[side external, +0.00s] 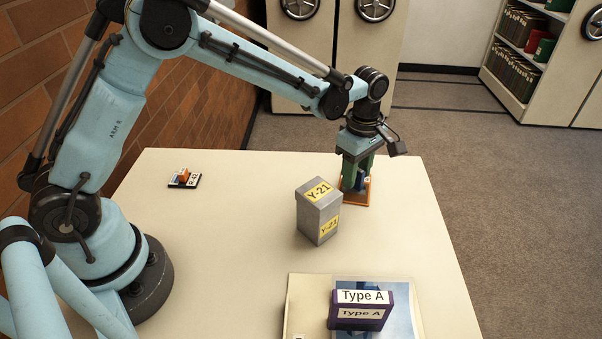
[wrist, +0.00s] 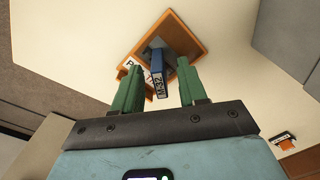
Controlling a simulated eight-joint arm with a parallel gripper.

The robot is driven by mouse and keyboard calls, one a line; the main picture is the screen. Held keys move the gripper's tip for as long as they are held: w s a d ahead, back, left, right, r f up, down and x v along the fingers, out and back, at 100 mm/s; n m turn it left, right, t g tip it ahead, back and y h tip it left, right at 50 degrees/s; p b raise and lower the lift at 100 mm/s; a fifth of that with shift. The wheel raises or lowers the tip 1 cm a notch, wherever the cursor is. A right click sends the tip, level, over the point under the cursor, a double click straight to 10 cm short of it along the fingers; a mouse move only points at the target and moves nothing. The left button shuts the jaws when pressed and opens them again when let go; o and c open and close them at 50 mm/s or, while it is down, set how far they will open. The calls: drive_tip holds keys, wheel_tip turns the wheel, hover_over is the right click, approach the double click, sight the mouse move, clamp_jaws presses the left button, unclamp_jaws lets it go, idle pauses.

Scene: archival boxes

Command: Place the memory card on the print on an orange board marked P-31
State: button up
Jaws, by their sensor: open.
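An orange board (side external: 353,200) lies near the table's far right edge; in the wrist view the orange board (wrist: 185,36) has a white label starting with "P", the rest hidden. A small blue block (wrist: 157,62) with a white label, apparently the memory card, is on the board between my fingers; the blue block (side external: 362,184) is partly hidden in the side view. My gripper (side external: 357,185) is low over the board. In the wrist view my gripper (wrist: 160,82) has its green fingers apart, one on each side of the block. The print is mostly hidden.
A grey box marked Y-21 (side external: 318,212) stands close left of my gripper. A purple "Type A" box (side external: 358,312) stands on a picture on a cream folder (side external: 303,300) at the front. The table between is clear.

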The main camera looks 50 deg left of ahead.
wheel_tip(320, 180, up, 12)
drive_tip(key=s+a+r+m+t, duration=0.35)
drive_tip(key=s+a+m, duration=0.25)
drive_tip(key=s+m, duration=0.3)
drive_tip(key=s+a+f+m+t, duration=0.3)
drive_tip(key=s+m, duration=0.5)
drive_tip(key=m, duration=0.1)
drive_tip(key=shift+s+a+f+t, duration=0.3)
drive_tip(key=shift+a+t, duration=0.05)
idle(0.8)
